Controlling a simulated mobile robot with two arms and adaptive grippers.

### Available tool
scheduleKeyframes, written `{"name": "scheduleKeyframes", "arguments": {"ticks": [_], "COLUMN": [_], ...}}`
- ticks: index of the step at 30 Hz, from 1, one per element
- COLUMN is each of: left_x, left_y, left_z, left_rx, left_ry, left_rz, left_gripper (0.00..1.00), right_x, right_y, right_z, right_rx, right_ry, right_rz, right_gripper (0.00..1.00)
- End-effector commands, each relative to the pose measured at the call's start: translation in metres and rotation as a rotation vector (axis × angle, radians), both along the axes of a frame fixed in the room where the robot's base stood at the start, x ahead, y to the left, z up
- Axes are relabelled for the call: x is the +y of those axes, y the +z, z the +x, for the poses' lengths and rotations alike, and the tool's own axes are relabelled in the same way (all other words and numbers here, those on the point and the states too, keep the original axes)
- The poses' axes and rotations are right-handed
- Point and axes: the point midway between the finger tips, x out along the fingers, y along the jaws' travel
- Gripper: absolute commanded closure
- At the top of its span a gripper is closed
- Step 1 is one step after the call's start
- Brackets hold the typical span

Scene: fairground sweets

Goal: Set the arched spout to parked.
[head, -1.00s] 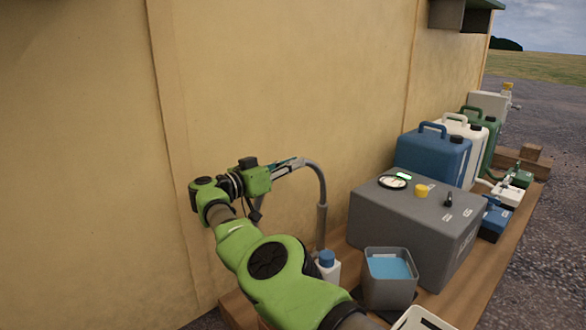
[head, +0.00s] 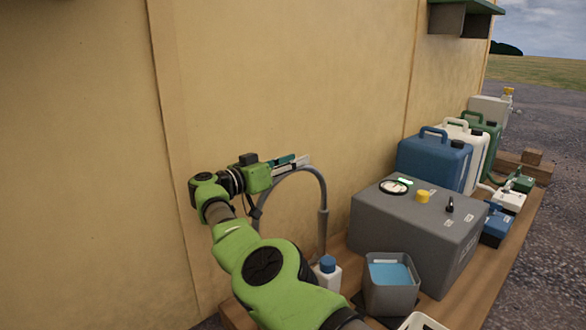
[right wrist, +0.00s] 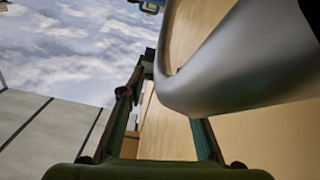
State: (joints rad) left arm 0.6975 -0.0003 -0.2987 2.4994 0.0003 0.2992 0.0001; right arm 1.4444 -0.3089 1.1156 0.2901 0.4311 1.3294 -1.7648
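The arched spout (head: 325,190) is a grey curved pipe with a thicker sleeve on its right leg, standing close to the wall. Its left side bends down behind my right arm, so that end is hidden. My right gripper (head: 302,162) is at the top of the arch, its fingers level and pointing right, just above the pipe in the head view. In the right wrist view the pipe (right wrist: 225,75) crosses close to the camera, covering part of the right finger. The fingers are spread apart; I cannot tell whether they touch the pipe. My left gripper is out of view.
A grey box (head: 415,225) with a yellow knob (head: 423,196) stands right of the spout. A grey tub of blue liquid (head: 390,273) and a blue-capped bottle (head: 328,274) stand in front. Blue, white and green canisters line the back. The tan wall (head: 290,80) is close behind.

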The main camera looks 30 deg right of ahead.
Motion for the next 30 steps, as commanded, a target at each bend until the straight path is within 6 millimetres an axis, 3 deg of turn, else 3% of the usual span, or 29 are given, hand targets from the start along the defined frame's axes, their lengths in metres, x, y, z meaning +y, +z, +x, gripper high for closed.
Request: {"name": "scheduleKeyframes", "arguments": {"ticks": [6,12,30], "left_x": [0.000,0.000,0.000], "left_y": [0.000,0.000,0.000], "left_z": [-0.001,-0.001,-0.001], "left_rx": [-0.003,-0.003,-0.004], "left_ry": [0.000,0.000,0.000], "left_rz": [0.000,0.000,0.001], "left_gripper": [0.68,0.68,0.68], "right_x": [-0.001,-0.001,-0.001], "right_y": [0.046,0.073,0.080], "right_z": [0.001,0.001,0.001], "right_rx": [-0.004,-0.003,-0.002], "right_ry": [0.001,0.001,-0.001], "right_rz": [-0.001,-0.002,-0.002], "right_gripper": [0.69,0.69,0.69]}}
